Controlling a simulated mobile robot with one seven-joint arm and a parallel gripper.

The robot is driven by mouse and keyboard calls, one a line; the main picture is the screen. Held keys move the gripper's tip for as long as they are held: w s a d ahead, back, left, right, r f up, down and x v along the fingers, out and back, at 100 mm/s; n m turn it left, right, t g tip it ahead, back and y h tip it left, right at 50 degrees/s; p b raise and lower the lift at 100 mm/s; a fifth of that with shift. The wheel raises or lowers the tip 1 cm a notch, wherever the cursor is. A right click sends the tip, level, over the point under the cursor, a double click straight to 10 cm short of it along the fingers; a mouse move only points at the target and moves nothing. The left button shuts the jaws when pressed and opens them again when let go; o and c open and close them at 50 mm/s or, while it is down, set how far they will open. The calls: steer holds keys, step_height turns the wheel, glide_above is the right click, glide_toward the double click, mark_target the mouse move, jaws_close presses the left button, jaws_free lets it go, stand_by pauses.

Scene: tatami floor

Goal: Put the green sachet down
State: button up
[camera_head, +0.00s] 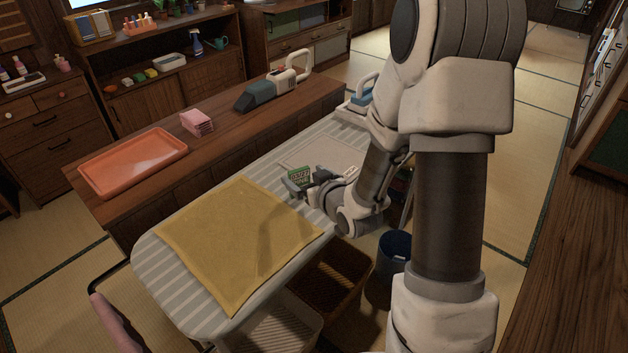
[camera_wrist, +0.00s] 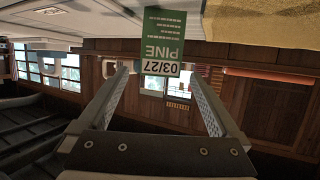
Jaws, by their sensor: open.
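The green sachet (camera_head: 300,176) is at my gripper (camera_head: 303,188), over the striped ironing board (camera_head: 172,282), near the right corner of the yellow cloth (camera_head: 238,235). In the wrist view the sachet (camera_wrist: 164,30) shows a green label reading PINE and a white band with 03/27. There my gripper (camera_wrist: 161,75) has its two fingers wide apart, one on each side of the sachet's lower end in the picture, with visible gaps. I cannot tell whether the sachet's hidden edge rests on the board.
A pale flat cloth or panel (camera_head: 318,150) lies on the board beyond the gripper, with an iron (camera_head: 362,95) at the far end. A wooden counter behind holds an orange tray (camera_head: 133,160), pink stack (camera_head: 197,122) and handheld vacuum (camera_head: 268,90). A dark bin (camera_head: 394,248) and baskets stand below.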

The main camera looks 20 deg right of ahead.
steer(key=v, duration=0.2)
steer(key=shift+s+d+r, duration=0.1)
steer(key=shift+s+r, duration=0.05)
steer(key=shift+s, duration=0.1)
steer(key=p, duration=0.3)
steer(key=shift+r, duration=0.2)
steer(key=shift+p, duration=0.45)
steer(key=shift+s+d+r+p, duration=0.15)
steer(key=shift+s+p, duration=0.1)
steer(key=shift+p, duration=0.75)
steer(key=shift+s+p, duration=0.1)
steer(key=shift+p, duration=0.4)
steer(key=p+v, duration=0.1)
steer(key=p, duration=0.4)
steer(key=shift+s, duration=0.35)
